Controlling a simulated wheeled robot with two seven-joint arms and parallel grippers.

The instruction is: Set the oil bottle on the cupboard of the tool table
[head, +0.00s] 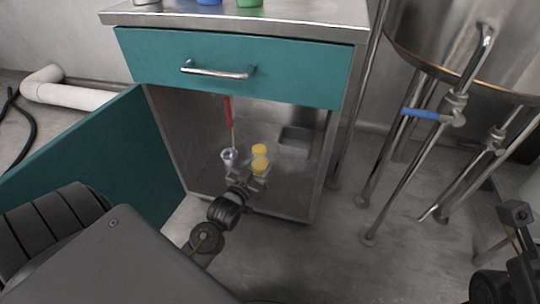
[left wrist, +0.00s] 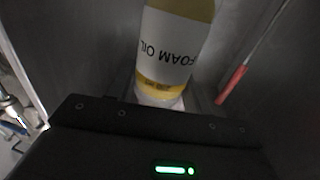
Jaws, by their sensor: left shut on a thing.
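The oil bottle (left wrist: 172,42) fills the upper middle of the left wrist view, with yellow contents and a white "FOAM OIL" label that reads upside down there. In the head view, yellow parts (head: 259,151) show at my left gripper (head: 250,176); I cannot tell whether both belong to this bottle. My left gripper is shut on the oil bottle, inside the open lower cupboard (head: 205,110) of the tool table (head: 330,32). Its fingers are largely hidden. Whether the bottle touches the cupboard floor is unclear. My right gripper's fingers are not seen.
A red-handled tool (head: 228,112) stands in a small cup (head: 228,157) left of the gripper. A grey metal tray (head: 295,141) lies at the right inside the cupboard. The teal door (head: 75,150) is open to the left. The drawer (head: 235,70) above is shut.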

